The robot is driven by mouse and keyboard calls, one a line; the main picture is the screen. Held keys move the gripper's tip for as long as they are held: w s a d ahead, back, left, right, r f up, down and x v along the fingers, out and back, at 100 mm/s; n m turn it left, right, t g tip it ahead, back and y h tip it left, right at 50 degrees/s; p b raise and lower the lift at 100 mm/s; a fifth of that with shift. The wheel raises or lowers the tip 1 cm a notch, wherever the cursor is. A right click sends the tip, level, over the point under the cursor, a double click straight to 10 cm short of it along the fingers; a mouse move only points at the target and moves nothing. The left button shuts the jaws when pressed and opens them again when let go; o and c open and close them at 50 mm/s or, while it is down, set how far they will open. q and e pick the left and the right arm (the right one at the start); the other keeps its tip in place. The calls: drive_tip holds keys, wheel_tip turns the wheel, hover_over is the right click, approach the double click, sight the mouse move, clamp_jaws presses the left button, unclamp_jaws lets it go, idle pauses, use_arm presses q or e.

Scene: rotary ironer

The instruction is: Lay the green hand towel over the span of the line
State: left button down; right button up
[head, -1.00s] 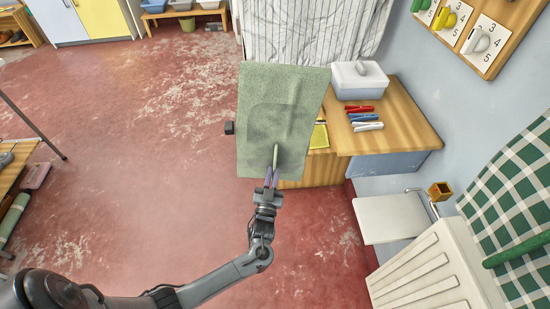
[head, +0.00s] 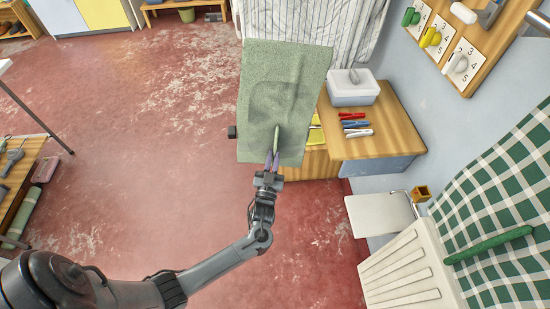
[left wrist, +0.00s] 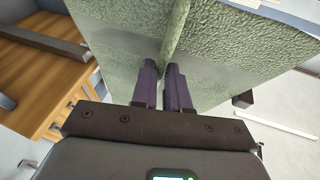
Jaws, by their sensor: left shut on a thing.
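The green hand towel (head: 283,90) hangs flat and spread in the middle of the head view. My left gripper (head: 273,160) is shut on a pinched fold near the towel's lower edge. In the left wrist view the towel (left wrist: 230,50) fills the upper part, and its ridge runs between the two purple fingers of my left gripper (left wrist: 161,75). The line is not clearly seen; what lies behind the towel is hidden. My right gripper does not show.
A wooden bench (head: 385,130) behind and right of the towel holds a white tub (head: 354,90) and coloured pegs (head: 355,124). A pale seat (head: 378,213) and a slatted white unit (head: 405,270) stand at the right wall. The red floor at left is mostly clear.

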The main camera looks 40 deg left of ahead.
use_arm(q)
wheel_tip(320, 180, up, 16)
drive_tip(key=p, duration=1.4)
drive_tip(key=shift+r, duration=0.2)
drive_tip(key=shift+s+a+f, duration=0.1)
drive_tip(key=s+d+p, duration=0.2)
drive_tip(key=s+d, duration=0.3)
drive_tip(key=shift+s+d+p, duration=0.3)
drive_tip(key=shift+s+p, duration=0.05)
idle(0.4)
